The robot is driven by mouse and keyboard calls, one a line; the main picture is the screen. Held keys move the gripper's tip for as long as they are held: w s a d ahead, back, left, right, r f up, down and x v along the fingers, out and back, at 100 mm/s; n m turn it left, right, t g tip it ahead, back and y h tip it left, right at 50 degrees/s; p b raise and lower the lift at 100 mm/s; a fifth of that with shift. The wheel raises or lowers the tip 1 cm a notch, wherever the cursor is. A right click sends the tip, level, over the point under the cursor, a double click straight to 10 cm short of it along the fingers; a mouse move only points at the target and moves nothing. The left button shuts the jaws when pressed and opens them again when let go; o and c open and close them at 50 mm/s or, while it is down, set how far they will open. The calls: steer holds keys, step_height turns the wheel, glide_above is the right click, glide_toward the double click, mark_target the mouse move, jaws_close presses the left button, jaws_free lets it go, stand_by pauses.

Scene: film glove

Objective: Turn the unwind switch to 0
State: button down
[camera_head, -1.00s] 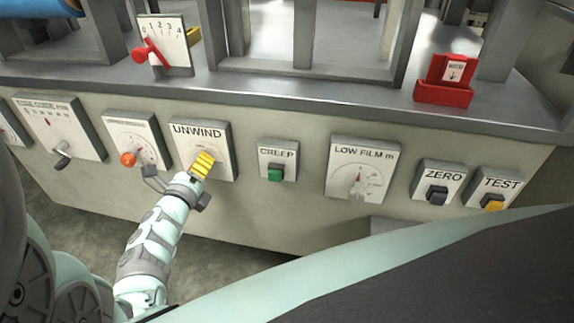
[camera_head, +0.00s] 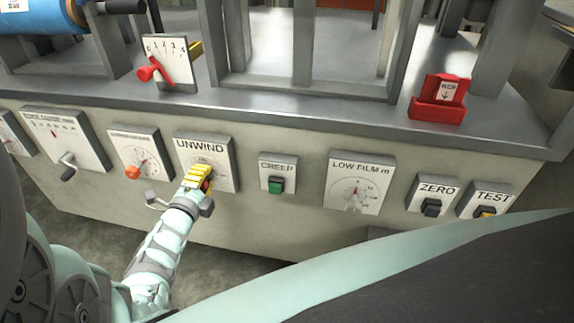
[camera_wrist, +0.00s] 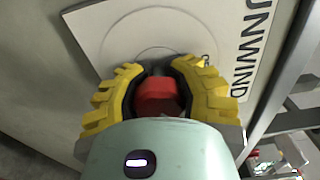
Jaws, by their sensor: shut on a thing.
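The unwind panel (camera_head: 217,150) is a pale plate on the machine's front, marked UNWIND. It also shows in the wrist view (camera_wrist: 225,20) with a faint round dial. The unwind switch is a red knob (camera_wrist: 155,97) in front of the plate. My gripper (camera_head: 200,178) has yellow ribbed fingers. In the wrist view my gripper (camera_wrist: 155,90) is shut on the red knob, one finger on each side. In the head view the fingers hide most of the knob. Its pointer and the 0 mark cannot be made out.
The panel with an orange knob (camera_head: 133,172) is just left, and the CREEP panel with a green button (camera_head: 276,185) is right. A lever scale with a red handle (camera_head: 146,73) stands on the ledge above. A red block (camera_head: 437,110) sits at the ledge's right.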

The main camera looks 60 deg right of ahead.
steer(key=n+p, duration=0.1)
steer(key=n, duration=0.2)
steer(key=r+n+p, duration=0.1)
steer(key=n, duration=0.2)
steer(key=shift+w+d+n+p, duration=0.1)
steer(key=shift+n+p, duration=0.2)
steer(key=shift+p, duration=0.1)
steer(key=n+p, duration=0.1)
steer(key=n, duration=0.3)
steer(key=shift+n, duration=0.3)
steer(key=c, duration=1.3)
jaws_free()
steer(key=shift+f, duration=0.1)
steer(key=o, duration=0.3)
steer(key=shift+s+a+f, duration=0.2)
steer(key=shift+a+f, duration=0.05)
steer(key=shift+a, duration=0.1)
steer(key=o, duration=0.5)
steer(key=shift+f, duration=0.15)
steer(key=shift+a, duration=0.1)
